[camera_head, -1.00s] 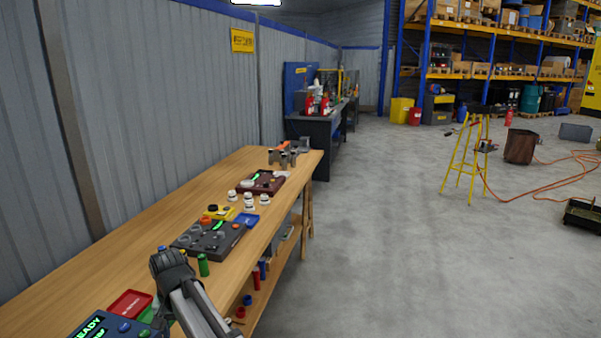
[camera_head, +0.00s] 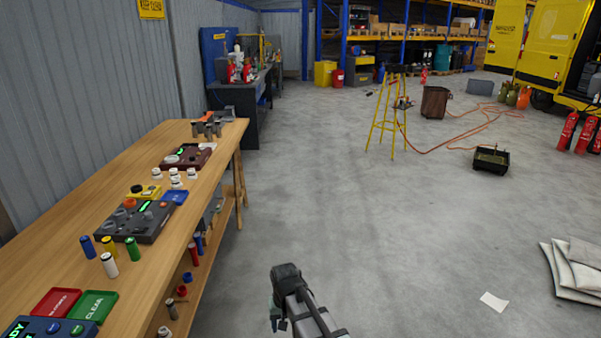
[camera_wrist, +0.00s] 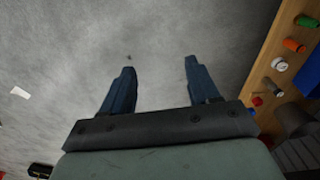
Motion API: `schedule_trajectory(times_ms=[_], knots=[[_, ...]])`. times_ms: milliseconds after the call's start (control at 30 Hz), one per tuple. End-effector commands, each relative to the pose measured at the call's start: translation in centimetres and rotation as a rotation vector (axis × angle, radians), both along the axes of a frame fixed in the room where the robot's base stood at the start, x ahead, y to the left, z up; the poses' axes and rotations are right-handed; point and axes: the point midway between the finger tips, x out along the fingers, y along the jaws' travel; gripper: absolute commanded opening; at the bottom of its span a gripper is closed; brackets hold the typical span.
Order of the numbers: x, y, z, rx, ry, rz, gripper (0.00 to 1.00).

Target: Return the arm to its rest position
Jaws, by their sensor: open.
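My gripper shows in the wrist view (camera_wrist: 158,85) with its two blue fingers spread apart and nothing between them. Bare concrete floor lies beyond the fingertips. In the head view my arm's end (camera_head: 287,290) is at the bottom middle, to the right of the wooden workbench (camera_head: 60,215) and over the floor. The fingertips are hard to make out there. My gripper touches nothing that I can see.
The bench holds a dark device tray (camera_head: 133,222), several coloured cylinders, a red tray (camera_head: 54,303) and a green tray (camera_head: 93,306). A yellow stepladder (camera_head: 386,118) and orange hose (camera_head: 460,135) stand farther off. Grey sacks (camera_head: 575,268) lie at right.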

Motion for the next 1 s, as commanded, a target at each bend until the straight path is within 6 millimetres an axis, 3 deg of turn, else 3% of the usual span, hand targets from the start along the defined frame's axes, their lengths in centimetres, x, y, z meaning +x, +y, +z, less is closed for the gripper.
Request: schedule_trajectory(times_ms=[33,200,300,500,767,1000], knots=[[-0.5,-2.5,-0.8,-0.002,0.001,-0.02,0.6],[-1.8,-9.0,-3.1,-0.006,0.003,-0.066,0.6],[-2.8,-12.4,-4.3,-0.008,0.003,-0.092,0.6],[-4.7,-17.4,-5.9,-0.011,0.003,-0.13,0.6],[-7.2,-21.9,-7.3,-0.014,0.003,-0.168,0.6],[-9.8,-21.6,-10.8,-0.02,0.076,-0.163,0.6]])
